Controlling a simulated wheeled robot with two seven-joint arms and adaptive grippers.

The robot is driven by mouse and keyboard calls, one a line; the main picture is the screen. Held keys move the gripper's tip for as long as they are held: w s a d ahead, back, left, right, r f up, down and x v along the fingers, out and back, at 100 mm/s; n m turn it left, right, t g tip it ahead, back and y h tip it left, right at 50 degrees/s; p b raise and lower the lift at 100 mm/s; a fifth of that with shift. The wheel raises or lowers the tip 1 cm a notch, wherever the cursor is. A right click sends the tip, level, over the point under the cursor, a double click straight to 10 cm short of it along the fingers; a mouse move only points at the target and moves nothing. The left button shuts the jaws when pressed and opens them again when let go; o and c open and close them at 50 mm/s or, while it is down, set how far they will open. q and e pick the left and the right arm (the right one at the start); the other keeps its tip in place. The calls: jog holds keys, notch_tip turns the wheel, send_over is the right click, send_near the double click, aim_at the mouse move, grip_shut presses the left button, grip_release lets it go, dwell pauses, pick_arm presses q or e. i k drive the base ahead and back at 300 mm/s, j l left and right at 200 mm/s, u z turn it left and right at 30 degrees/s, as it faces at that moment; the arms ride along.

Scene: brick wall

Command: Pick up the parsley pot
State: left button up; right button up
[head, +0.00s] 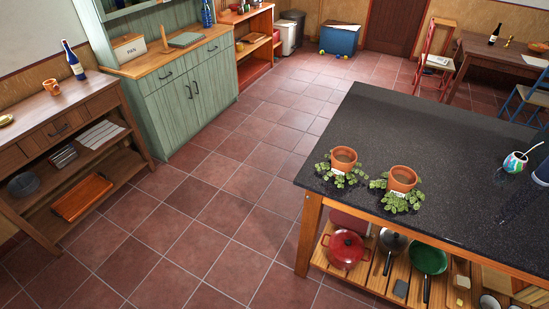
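Two terracotta pots stand near the left front corner of the dark speckled countertop (440,130). The left pot (344,159) and the right pot (403,179) look alike. Each has green leaves spread around its lower front and a small pale label. The labels are too small to read, so I cannot tell which is the parsley pot. The left pot sits slightly farther back, with a small gap between the two. Neither of my grippers shows in the head view.
A colourful round cup with a straw (516,162) stands at the counter's right. The counter's middle and back are clear. A shelf below holds a red pot (346,249) and a green pan (429,259). Open tiled floor (220,215) lies left, before a green cabinet (187,97) and wooden console (75,120).

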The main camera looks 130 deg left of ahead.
aim_at(343, 159)
jog(key=u, duration=3.8)
